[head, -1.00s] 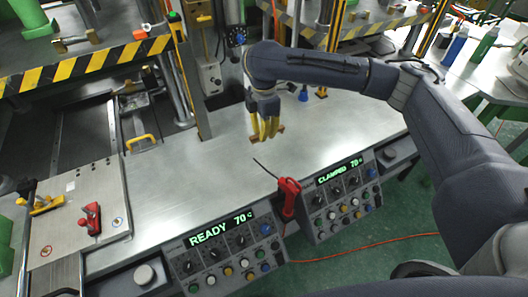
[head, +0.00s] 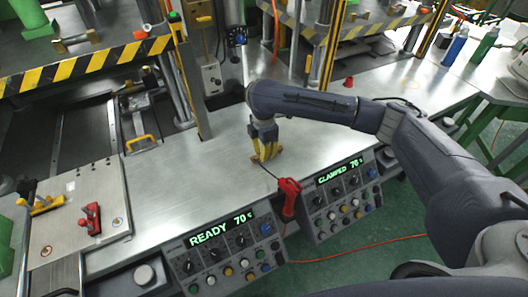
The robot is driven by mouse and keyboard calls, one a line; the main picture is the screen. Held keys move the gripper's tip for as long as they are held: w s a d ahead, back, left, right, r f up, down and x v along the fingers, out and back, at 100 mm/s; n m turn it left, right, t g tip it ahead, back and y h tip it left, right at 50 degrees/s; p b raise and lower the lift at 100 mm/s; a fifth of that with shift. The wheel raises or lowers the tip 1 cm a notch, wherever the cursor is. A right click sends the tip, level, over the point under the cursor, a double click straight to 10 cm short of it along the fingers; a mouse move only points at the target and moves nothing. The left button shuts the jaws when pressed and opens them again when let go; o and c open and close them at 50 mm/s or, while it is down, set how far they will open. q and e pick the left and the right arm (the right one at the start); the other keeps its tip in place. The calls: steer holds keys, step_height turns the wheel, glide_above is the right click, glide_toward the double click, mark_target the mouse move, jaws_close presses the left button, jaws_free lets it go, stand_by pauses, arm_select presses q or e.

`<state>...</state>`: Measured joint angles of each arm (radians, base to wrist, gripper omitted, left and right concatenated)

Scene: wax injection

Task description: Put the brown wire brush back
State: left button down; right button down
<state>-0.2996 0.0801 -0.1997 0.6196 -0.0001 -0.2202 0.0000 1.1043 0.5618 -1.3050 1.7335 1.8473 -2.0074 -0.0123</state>
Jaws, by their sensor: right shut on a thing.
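My right gripper (head: 265,157) reaches down over the middle of the metal bench, with its yellow fingers shut on a small brown thing, which I take to be the brown wire brush (head: 254,160). Only the brush's ends show beside the fingers. It is at or just above the bench top; I cannot tell if it touches.
A red-handled tool (head: 288,197) with a thin dark rod lies at the bench's front edge, its rod tip close to the right gripper. Control panels (head: 222,250) line the front. A red clamp (head: 91,218) sits on the left plate. The bench (head: 190,185) left of the gripper is clear.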

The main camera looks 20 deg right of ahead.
steer(key=shift+f, duration=0.1)
steer(key=c, duration=1.5)
jaws_free()
step_height(320, 180, up, 12)
